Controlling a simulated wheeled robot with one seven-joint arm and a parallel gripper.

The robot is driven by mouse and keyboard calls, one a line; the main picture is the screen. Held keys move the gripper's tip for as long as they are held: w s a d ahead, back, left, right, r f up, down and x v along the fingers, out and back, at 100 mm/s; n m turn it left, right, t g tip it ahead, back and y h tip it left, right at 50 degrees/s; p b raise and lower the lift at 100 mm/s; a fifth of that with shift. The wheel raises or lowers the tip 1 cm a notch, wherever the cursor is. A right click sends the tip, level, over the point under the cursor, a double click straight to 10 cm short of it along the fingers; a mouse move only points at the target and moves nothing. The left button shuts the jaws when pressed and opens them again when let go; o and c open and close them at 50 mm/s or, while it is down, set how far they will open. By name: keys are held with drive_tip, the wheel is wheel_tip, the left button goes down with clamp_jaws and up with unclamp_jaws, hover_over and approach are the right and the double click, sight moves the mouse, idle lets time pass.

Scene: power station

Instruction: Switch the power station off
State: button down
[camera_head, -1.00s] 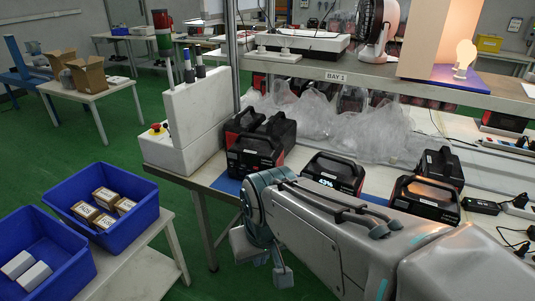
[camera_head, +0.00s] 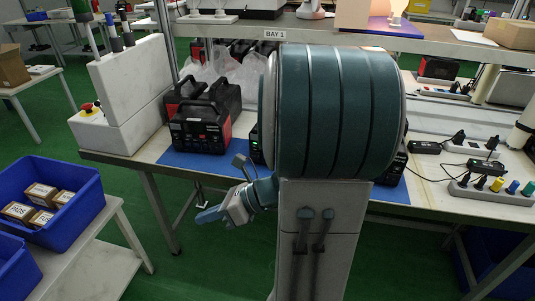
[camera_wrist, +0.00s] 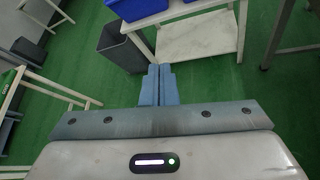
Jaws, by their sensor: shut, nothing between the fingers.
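A black and red power station (camera_head: 200,128) stands on a blue mat (camera_head: 186,161) on the bench, in the left half of the head view. My arm covers the middle of the bench. Slivers of other power stations show at its edges: one with a green glow (camera_head: 256,145) on its left and a dark one (camera_head: 397,165) on its right. Their switches are hidden or too small to tell. My gripper (camera_head: 205,214) is in front of the bench edge, below the mat, apart from every power station. In the wrist view its blue fingers (camera_wrist: 159,70) are together and empty, over the green floor.
A white box with a red emergency button (camera_head: 88,110) stands at the bench's left end. Blue bins (camera_head: 75,208) with small cartons sit on a low table at left. Plugs and a power strip (camera_head: 492,190) lie on the right. A shelf (camera_head: 250,34) spans above.

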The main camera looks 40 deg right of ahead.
drive_tip(key=d+f+m+t+h+b, duration=0.2)
drive_tip(key=d+m+t+h, duration=0.3)
drive_tip(key=d+m, duration=0.8)
drive_tip(key=d+f+m+t+h+b, duration=0.2)
drive_tip(key=d+f+m+t+h, duration=0.3)
drive_tip(key=d+m+h, duration=0.4)
drive_tip(key=d+m, duration=0.5)
drive_tip(key=d, duration=0.1)
drive_tip(key=shift+t, duration=0.3)
drive_tip(key=shift+f, duration=0.15)
drive_tip(key=w+d, duration=0.1)
drive_tip(key=w, duration=0.2)
drive_tip(key=w+d+b, duration=0.1)
drive_tip(key=w, duration=0.3)
drive_tip(key=w+d, duration=0.2)
drive_tip(key=w, duration=0.2)
drive_tip(key=shift+w+b, duration=0.15)
drive_tip(key=shift+b, duration=0.25)
drive_tip(key=shift+w+d, duration=0.35)
drive_tip(key=shift+d, duration=0.15)
